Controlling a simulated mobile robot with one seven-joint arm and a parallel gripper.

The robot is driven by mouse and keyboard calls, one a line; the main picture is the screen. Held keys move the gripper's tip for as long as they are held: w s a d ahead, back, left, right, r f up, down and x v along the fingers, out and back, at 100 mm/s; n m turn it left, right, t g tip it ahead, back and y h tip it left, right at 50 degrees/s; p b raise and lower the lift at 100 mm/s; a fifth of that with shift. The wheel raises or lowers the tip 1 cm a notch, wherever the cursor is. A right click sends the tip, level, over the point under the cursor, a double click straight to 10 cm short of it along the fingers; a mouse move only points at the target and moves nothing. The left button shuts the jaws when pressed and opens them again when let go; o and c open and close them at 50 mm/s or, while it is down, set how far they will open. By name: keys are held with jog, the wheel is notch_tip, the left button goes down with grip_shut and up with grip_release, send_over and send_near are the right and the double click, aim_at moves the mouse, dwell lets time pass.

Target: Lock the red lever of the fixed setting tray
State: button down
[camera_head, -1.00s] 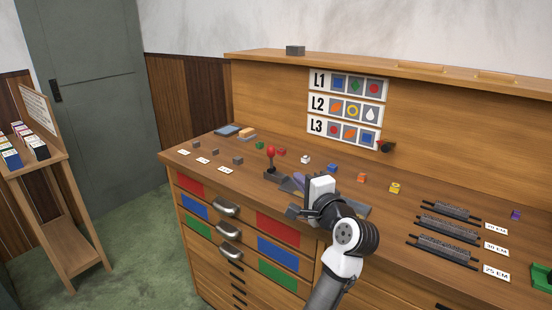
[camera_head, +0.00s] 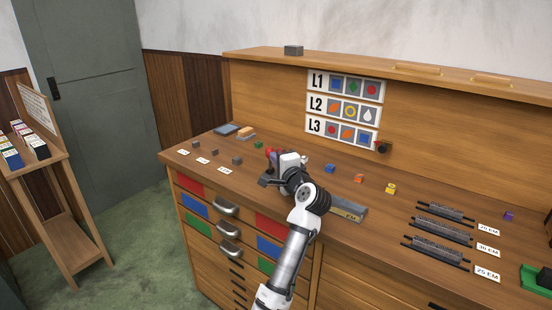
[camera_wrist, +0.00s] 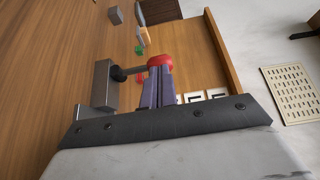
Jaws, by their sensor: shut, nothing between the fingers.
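The lever's red knob (camera_wrist: 160,60) sits on a dark rod from a grey block (camera_wrist: 104,86) in the wrist view. In the head view only a bit of the red knob (camera_head: 269,153) shows behind my gripper (camera_head: 270,172). My gripper is shut and empty. Its closed fingers (camera_wrist: 157,80) reach up to the knob in the wrist view and overlap its lower edge; I cannot tell whether they touch. The grey setting tray (camera_head: 346,210) lies on the bench, its left part hidden by my arm.
Small coloured pieces, blue (camera_head: 330,168), orange (camera_head: 359,178) and yellow (camera_head: 390,188), lie behind the tray. Dark racks (camera_head: 437,233) stand to the right. Grey blocks (camera_head: 237,160) with white labels lie to the left. A wooden back panel (camera_head: 265,95) rises behind.

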jog(key=shift+r, duration=0.15)
jog(key=g+p, duration=0.1)
jog(key=p, duration=0.2)
jog(key=w+a+r+n+g+h+p, duration=0.1)
jog(key=p, duration=0.2)
jog(key=shift+a+r, duration=0.15)
jog(key=shift+a, duration=0.1)
jog(key=shift+w+a+f+p, duration=0.25)
jog(key=shift+w+a+p, duration=0.1)
jog(key=shift+w+a, duration=0.4)
jog(key=shift+w+a+f+p, duration=0.2)
jog(key=shift+w+a+p, duration=0.25)
jog(key=shift+a, duration=0.5)
jog(key=shift+w, duration=0.1)
jog(key=shift+a+r, duration=0.1)
jog(key=shift+a, duration=0.05)
jog(key=shift+r, duration=0.1)
